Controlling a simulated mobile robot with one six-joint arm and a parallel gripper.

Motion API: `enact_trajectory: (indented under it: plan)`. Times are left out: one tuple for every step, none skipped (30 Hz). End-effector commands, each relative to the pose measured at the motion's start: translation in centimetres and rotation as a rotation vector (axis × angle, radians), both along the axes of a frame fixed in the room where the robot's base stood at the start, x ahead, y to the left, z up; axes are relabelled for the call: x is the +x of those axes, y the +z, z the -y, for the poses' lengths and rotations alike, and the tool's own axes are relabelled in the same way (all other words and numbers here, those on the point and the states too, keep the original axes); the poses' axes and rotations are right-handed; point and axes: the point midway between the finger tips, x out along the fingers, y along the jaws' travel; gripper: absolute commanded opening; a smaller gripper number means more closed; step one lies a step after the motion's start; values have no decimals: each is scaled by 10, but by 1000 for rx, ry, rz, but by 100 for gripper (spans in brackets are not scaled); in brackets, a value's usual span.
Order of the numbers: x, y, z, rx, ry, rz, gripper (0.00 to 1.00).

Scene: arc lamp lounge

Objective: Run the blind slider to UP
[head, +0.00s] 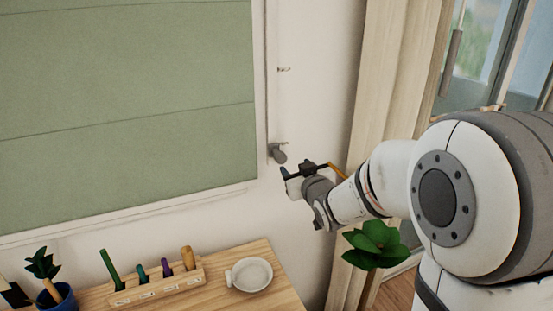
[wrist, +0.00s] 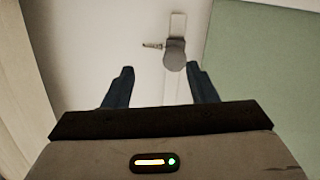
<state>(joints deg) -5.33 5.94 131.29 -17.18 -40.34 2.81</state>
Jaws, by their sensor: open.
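The knob also shows in the wrist view (wrist: 174,56), ahead of the fingertips and closer to the right finger. My gripper (head: 285,173) is open and empty, a little below and right of the knob in the head view. In the wrist view, my gripper's (wrist: 160,69) two dark blue fingers stand apart with pale wall between them. No label is readable on the track.
A wooden table (head: 230,302) below holds a rack (head: 160,287) with several coloured pegs, a white dish (head: 250,274) and a blue-potted plant (head: 60,297). A beige curtain (head: 375,80) hangs at right. Green leaves (head: 375,244) show below my arm.

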Motion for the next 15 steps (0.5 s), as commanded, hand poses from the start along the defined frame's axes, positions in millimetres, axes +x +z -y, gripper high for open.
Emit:
enact_trajectory:
  plan:
    - [5,-7,-7,10,23,32,52]
    - [8,-8,-10,16,34,54,52]
    - [10,-7,-14,24,49,78,52]
    - [11,-7,-17,28,57,92,52]
    - [12,-7,-18,33,63,106,52]
    - [14,-6,-20,38,70,119,52]
    - [15,-6,-22,40,74,125,52]
    - [16,-6,-23,41,77,128,52]
    - [19,-5,-24,43,79,133,52]
    - [22,-4,-25,43,80,135,52]
    - [25,-4,-27,44,80,136,52]
    - [30,-3,-28,44,80,134,52]
    - [34,-3,-30,44,80,133,52]
    - [38,-3,-32,44,80,133,52]
    - [44,-3,-34,44,80,133,52]
